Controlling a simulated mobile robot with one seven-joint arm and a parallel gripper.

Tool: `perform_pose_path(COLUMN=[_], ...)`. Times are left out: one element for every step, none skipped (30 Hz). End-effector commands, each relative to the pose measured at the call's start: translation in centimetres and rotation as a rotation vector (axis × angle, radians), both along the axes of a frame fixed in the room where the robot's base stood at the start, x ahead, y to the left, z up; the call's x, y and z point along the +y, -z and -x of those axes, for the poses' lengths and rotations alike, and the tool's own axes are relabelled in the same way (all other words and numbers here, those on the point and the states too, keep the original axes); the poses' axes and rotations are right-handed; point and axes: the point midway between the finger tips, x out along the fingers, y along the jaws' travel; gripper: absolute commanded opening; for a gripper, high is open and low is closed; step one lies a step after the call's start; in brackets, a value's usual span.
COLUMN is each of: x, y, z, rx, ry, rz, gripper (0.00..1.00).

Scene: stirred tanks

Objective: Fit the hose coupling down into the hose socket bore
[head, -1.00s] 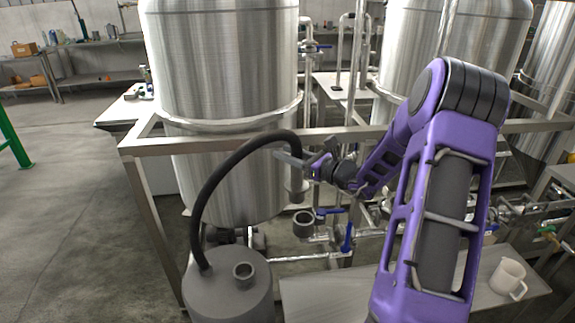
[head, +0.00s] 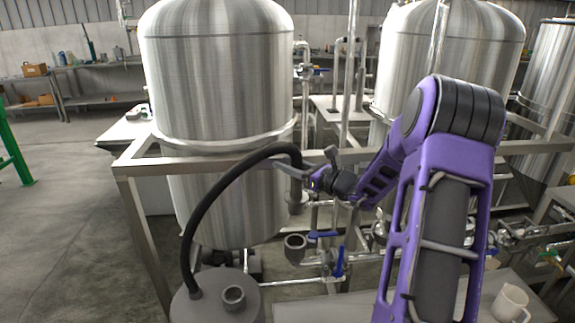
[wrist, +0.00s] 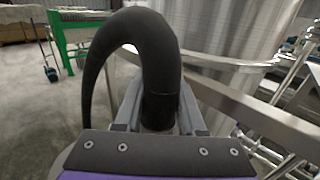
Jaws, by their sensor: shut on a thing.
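The black hose (head: 215,195) rises from a grey canister in an arch to my gripper (head: 292,170). In the wrist view my gripper (wrist: 158,105) is shut around the hose's downturned end, where the dark hose coupling (wrist: 160,108) sits between the fingers. The coupling's lower end is hidden by the gripper's body. In the head view a grey round cup with an open top, apparently the hose socket (head: 295,246), stands on the pipework below my gripper. The gripper is well above it, with a clear gap between.
The canister (head: 190,308) also has a short open collar (head: 233,297). A steel frame rail (head: 200,155) and a large tank (head: 215,80) stand close behind the gripper. Blue-handled valves (head: 322,235) sit beside the socket. A white jug (head: 510,302) is at lower right.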

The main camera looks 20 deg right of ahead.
Motion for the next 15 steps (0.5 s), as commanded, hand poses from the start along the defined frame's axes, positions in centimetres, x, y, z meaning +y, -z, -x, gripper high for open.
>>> perform_pose_path(x=[0.0, 0.0, 0.0, 0.0, 0.0, 0.0, 0.0, 0.0, 0.0, 0.0, 0.0, 0.0, 0.0, 0.0, 0.0], y=[0.2, 0.3, 0.5, 0.7, 0.9, 1.1, 1.4, 1.6, 2.0, 2.2, 2.5, 2.9, 3.2, 3.5, 3.9], z=[0.0, 0.0, 0.0, 0.0, 0.0, 0.0, 0.0, 0.0, 0.0, 0.0, 0.0, 0.0, 0.0, 0.0, 0.0], rx=[-0.002, -0.002, -0.002, -0.002, -0.002, -0.002, -0.002, -0.002, -0.002, -0.002, -0.002, -0.002, -0.002, -0.002, -0.002], ry=[-0.001, -0.001, -0.001, 0.0, 0.0, 0.0, -0.001, -0.001, -0.001, -0.001, -0.001, -0.001, -0.001, -0.001, -0.001], rz=[0.0, -0.001, -0.001, -0.001, -0.001, -0.001, -0.001, 0.0, 0.0, 0.0, 0.0, 0.0, 0.0, 0.0, 0.0], gripper=[0.0, 0.0, 0.0, 0.0, 0.0, 0.0, 0.0, 0.0, 0.0, 0.0, 0.0, 0.0, 0.0, 0.0, 0.0])
